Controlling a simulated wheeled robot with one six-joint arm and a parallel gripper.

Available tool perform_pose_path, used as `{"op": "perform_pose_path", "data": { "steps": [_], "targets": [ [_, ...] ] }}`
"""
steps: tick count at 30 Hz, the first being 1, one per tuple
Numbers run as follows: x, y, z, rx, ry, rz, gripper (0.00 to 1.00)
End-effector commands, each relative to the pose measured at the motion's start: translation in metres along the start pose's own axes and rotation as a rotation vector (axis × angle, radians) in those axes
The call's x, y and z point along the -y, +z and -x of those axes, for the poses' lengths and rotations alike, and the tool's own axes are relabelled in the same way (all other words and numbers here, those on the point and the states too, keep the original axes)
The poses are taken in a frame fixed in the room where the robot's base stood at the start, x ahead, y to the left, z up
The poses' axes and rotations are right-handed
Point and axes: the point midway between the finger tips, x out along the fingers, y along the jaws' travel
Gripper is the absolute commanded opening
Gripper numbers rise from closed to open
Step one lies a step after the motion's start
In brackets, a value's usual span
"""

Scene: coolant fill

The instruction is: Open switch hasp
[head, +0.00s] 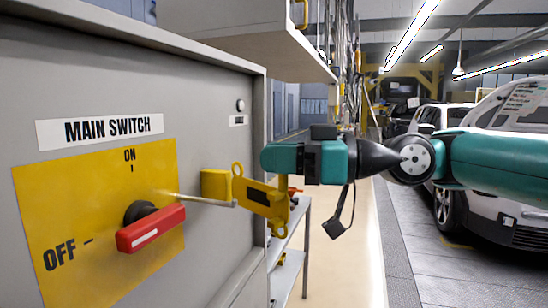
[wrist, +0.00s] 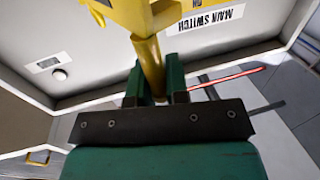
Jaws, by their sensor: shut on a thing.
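The yellow switch hasp (head: 262,196) stands out to the right of the yellow switch plate (head: 60,205) in the head view. It has a block at its left end and a plate with small round eyes. A thin metal rod (head: 205,201) runs from near the switch to the hasp. The red switch handle (head: 152,229) lies nearly level, below the ON mark. In the wrist view, my gripper (wrist: 155,80) is shut on a yellow bar of the hasp (wrist: 150,58), one green finger on each side. The fingertips are hard to make out in the head view.
The grey cabinet (head: 215,100) carries a MAIN SWITCH label (head: 100,130). A wall cabinet (head: 240,35) overhangs at the top. A metal shelf stand (head: 303,240) is close behind the hasp. Cars (head: 505,205) stand at the right, beyond open floor (head: 345,255).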

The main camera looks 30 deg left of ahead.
Motion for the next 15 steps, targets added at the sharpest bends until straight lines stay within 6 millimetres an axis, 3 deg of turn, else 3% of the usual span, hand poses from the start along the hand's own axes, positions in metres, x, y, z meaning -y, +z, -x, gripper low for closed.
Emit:
{"op": "perform_pose_path", "data": {
  "steps": [9, 10, 12, 15],
  "targets": [
    [0.0021, -0.0019, 0.0023, -0.001, -0.007, 0.001, 0.00],
    [0.0023, -0.0020, 0.0022, -0.002, -0.008, 0.001, 0.22],
    [0.0022, -0.0019, 0.0017, -0.002, -0.007, 0.001, 0.38],
    [0.0022, -0.0014, 0.0000, -0.002, -0.009, 0.001, 0.41]
  ]
}}
